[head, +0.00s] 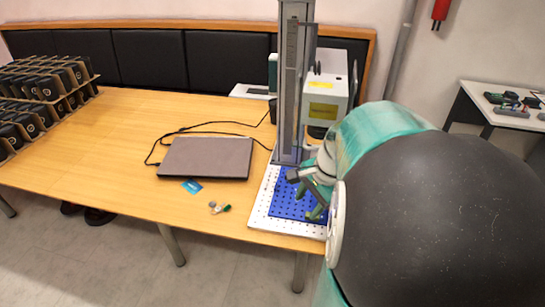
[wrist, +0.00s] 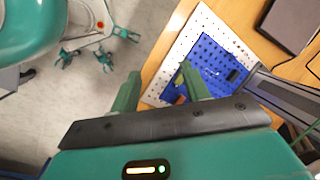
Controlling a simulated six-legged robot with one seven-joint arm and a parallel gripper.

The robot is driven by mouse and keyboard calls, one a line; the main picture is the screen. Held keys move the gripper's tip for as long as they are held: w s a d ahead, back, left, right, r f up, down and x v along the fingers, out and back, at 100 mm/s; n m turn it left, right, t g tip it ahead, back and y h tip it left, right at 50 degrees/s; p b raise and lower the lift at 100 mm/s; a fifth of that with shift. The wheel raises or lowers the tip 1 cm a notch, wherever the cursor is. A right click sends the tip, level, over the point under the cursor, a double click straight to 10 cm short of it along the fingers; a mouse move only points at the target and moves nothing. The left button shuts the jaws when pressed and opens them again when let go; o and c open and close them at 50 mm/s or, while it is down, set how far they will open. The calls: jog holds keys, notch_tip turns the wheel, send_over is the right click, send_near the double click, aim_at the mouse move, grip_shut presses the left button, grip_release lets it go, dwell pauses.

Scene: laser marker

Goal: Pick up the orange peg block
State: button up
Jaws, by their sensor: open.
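My gripper (head: 309,201) is open over the right part of the blue pegboard (head: 283,207) in the head view. In the wrist view my gripper (wrist: 160,69) shows two green fingers spread apart with nothing between them. A small orange patch (wrist: 181,99), which seems to be the orange peg block, shows on the blue pegboard (wrist: 208,62) beside the right finger. I cannot make out the block in the head view, where my arm covers that side of the board.
A white perforated plate (head: 262,222) lies under the pegboard at the table edge. The laser marker column (head: 292,90) stands right behind it. A closed laptop (head: 206,158), a blue card (head: 192,186) and a small item (head: 220,208) lie left. A dark block (wrist: 233,75) sits on the board.

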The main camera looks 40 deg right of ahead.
jog(key=s+d+f+m, duration=0.3)
jog(key=d+f+m, duration=0.1)
jog(key=d, duration=0.2)
jog(key=s+d+f+m+y, duration=0.1)
jog(key=s+d+f+m, duration=0.2)
jog(key=d+m, duration=0.2)
jog(key=shift+s+d+f+t, duration=0.25)
jog(key=shift+d+f+t, duration=0.15)
jog(key=shift+d, duration=0.15)
jog(key=shift+w, duration=0.1)
